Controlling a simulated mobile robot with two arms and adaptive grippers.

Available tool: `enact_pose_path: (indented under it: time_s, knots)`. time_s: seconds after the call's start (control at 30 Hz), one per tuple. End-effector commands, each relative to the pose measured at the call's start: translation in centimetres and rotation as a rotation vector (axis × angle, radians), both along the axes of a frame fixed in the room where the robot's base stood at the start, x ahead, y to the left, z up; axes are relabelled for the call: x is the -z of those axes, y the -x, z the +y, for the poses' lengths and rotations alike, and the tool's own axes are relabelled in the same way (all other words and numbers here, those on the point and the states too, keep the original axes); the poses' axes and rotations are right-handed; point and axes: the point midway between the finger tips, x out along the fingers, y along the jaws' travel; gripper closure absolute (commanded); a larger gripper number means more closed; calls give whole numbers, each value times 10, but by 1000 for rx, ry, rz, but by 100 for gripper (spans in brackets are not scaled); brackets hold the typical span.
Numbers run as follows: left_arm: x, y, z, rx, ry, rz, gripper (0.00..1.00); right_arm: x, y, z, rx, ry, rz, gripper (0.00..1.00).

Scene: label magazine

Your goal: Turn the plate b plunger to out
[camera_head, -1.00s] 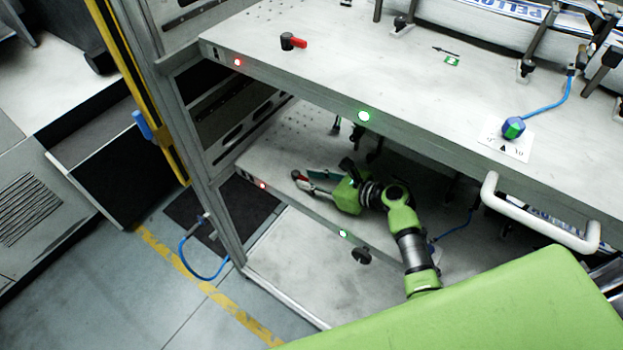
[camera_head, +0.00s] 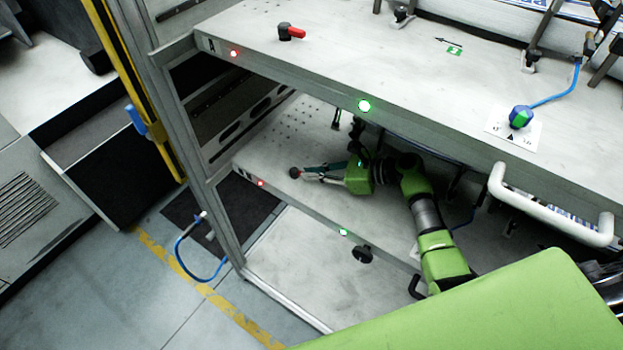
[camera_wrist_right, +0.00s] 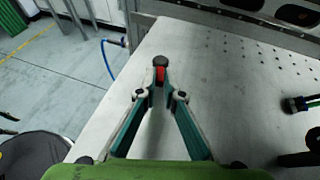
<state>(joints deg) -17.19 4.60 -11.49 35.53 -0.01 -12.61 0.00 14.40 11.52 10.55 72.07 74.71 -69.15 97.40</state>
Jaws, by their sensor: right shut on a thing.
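The lower plate's plunger is a black round knob (camera_head: 295,172) with a red lever, near that plate's front left edge. In the right wrist view the red lever (camera_wrist_right: 160,73) lies between my fingertips, with the black knob (camera_wrist_right: 160,60) just beyond them. My right gripper (camera_head: 306,174) reaches in under the upper plate from the right. Its fingertips (camera_wrist_right: 157,88) are shut on the lever, which is mostly hidden in the head view. My left gripper is not in view.
The upper plate (camera_head: 340,65) overhangs my right arm and carries a similar red-levered plunger (camera_head: 290,32). A blue-green knob (camera_head: 521,117) and white handle (camera_head: 550,208) are at right. Dark fittings (camera_wrist_right: 300,105) stand right of the gripper.

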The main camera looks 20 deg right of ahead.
Motion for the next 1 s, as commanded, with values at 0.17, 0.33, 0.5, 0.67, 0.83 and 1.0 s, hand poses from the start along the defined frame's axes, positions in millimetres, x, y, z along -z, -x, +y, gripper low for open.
enact_pose_path:
  time_s: [0.17, 0.33, 0.5, 0.67, 0.83, 1.0]
  knots:
    - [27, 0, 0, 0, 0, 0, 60, 5, -10, -6, -140, 2, -4, 100]
    - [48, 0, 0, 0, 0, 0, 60, 4, -15, -8, -253, 0, -4, 100]
    - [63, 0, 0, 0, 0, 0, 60, 3, -18, -9, -332, 0, -4, 100]
    - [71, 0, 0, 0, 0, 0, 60, 2, -20, -9, -379, -1, -1, 100]
    - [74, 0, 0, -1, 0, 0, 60, 0, -20, -8, -401, 0, -2, 100]
    - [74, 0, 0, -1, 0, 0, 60, 0, -20, -8, -405, -1, -1, 100]
